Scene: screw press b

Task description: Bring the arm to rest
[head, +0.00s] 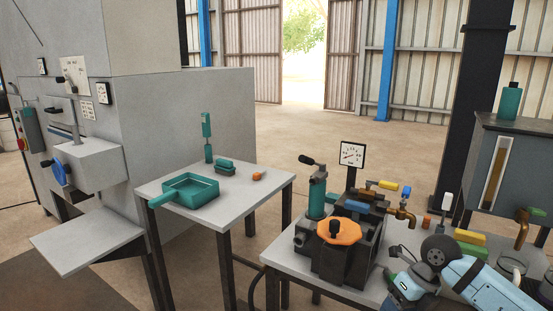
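One of my arms (477,283), pale blue and white with a dark round joint, comes in at the lower right corner. It bends at the joint and a blue wrist part runs down toward the bottom edge, in front of the right-hand table. No fingertips show on it, and I cannot see anything held. My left arm and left gripper do not show. The press unit on that table has an orange knob wheel (337,231), a green cylinder (317,196) and a white dial gauge (352,155).
A grey table (241,209) holds a green tray (188,189), a green block and an orange piece. A grey machine (185,125) stands at the left. Brass taps (401,216) and yellow blocks (470,238) crowd the arm's surroundings. Open floor lies behind the tables.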

